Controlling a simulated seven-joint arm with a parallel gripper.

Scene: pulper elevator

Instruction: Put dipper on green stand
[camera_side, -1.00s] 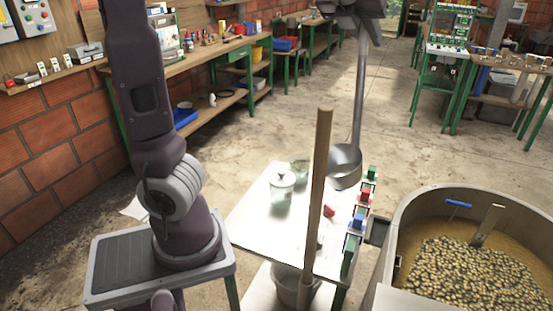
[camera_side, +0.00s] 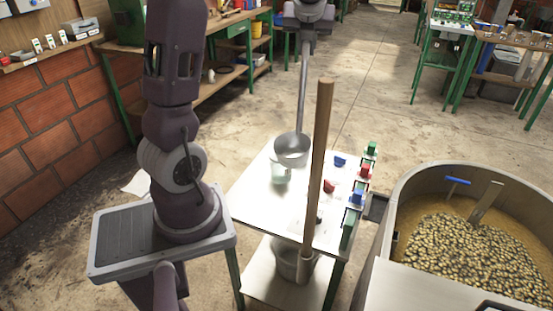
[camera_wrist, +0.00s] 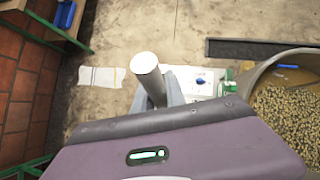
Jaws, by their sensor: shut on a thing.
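The dipper is a metal cup (camera_side: 291,158) on a long grey handle (camera_side: 301,95). It hangs upright over the left part of the white table, its cup in front of a glass jar in the side view. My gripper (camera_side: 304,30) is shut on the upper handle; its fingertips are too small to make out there. In the wrist view the handle's round end (camera_wrist: 144,64) sticks up, and the jaws are mostly hidden behind my wrist. A green stand (camera_side: 371,149) is at the table's far right corner, right of the cup. Another green block (camera_side: 348,230) is at the near right edge.
A red stand (camera_side: 364,172) and a blue stand (camera_side: 357,196) line the right edge. A glass jar (camera_side: 279,173) stands below the cup. A wooden pole (camera_side: 318,150) rises in front of the table. A round tank of beans (camera_side: 470,265) is on the right.

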